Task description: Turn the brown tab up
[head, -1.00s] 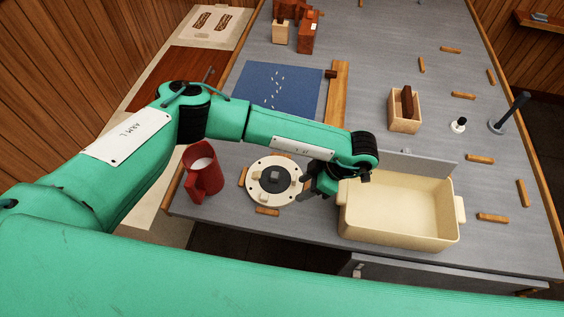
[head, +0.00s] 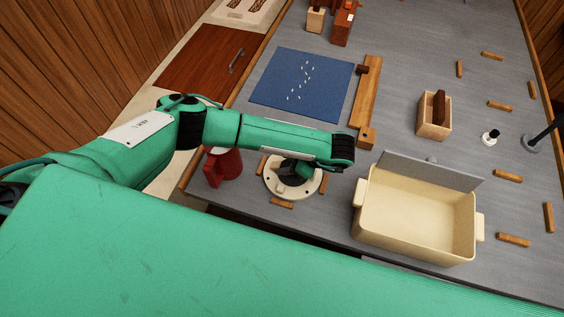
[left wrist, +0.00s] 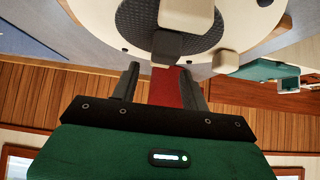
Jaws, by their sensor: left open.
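A round cream dial (head: 272,184) with a dark centre lies on the grey table, ringed by wooden blocks. My left gripper (head: 299,171) is over its centre and hides most of it. A dark brown tab (head: 362,69) is at the far end of a wooden strip (head: 366,103), away from the gripper. My right gripper is not in view.
A blue mat (head: 302,85) and a wooden box (head: 434,117) lie farther back.

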